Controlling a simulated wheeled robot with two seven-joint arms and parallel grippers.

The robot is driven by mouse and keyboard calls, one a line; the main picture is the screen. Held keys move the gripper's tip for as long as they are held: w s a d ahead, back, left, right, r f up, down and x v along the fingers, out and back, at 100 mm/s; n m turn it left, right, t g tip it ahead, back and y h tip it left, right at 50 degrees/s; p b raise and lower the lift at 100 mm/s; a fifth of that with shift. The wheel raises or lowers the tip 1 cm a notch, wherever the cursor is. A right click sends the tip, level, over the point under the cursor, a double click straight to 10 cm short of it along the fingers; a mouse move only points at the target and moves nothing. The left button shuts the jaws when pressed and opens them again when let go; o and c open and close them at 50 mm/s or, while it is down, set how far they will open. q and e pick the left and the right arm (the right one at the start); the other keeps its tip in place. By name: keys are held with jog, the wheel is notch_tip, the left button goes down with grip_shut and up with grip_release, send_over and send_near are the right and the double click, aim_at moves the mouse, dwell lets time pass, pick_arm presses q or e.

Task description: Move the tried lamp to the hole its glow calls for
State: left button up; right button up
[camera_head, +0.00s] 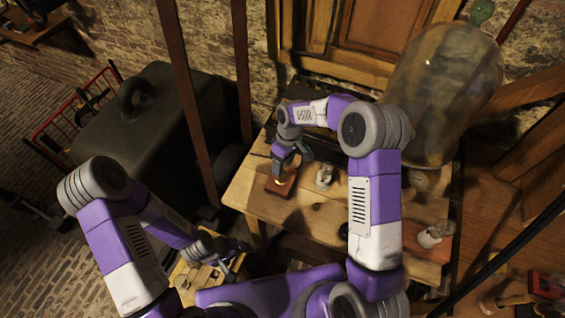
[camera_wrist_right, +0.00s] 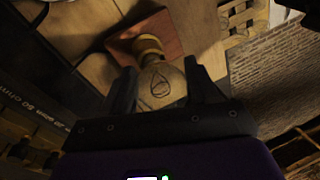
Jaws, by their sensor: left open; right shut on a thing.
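In the right wrist view a pale round lamp (camera_wrist_right: 162,84), with a dark loop-shaped mark on its glass, sits between the fingers of my right gripper (camera_wrist_right: 165,88). A brass-coloured collar (camera_wrist_right: 149,45) shows beyond it, over a red-brown plate (camera_wrist_right: 172,30). I cannot tell whether the lamp is seated there or just above, nor see a clear glow. In the head view my right gripper (camera_head: 288,165) points down over the same plate (camera_head: 284,187) on the wooden table. My left gripper (camera_head: 232,262) is open and empty at the lower left.
The wooden table (camera_head: 246,203) carries a small pale object (camera_head: 324,177) right of the plate, and a white piece (camera_head: 430,237) near a reddish block at its right. A large glass jar (camera_head: 440,85) stands at the back right. A big dark container (camera_head: 150,130) is left.

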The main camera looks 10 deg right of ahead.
jog(key=shift+r, duration=0.3)
jog(key=shift+p+v, duration=0.75)
jog(key=shift+v, duration=0.1)
jog(key=shift+s+a+r, duration=0.1)
jog(key=shift+s+a, duration=0.05)
jog(key=shift+s+a+p+v, duration=0.15)
jog(key=shift+p+v, duration=0.4)
jog(key=shift+v, duration=0.3)
jog(key=shift+s+a+p+v, duration=0.1)
jog(key=shift+p+v, duration=0.5)
jog(key=shift+v, duration=0.2)
jog(key=shift+s+a+p+v, duration=0.15)
jog(key=shift+p+v, duration=0.4)
jog(key=shift+v, duration=0.3)
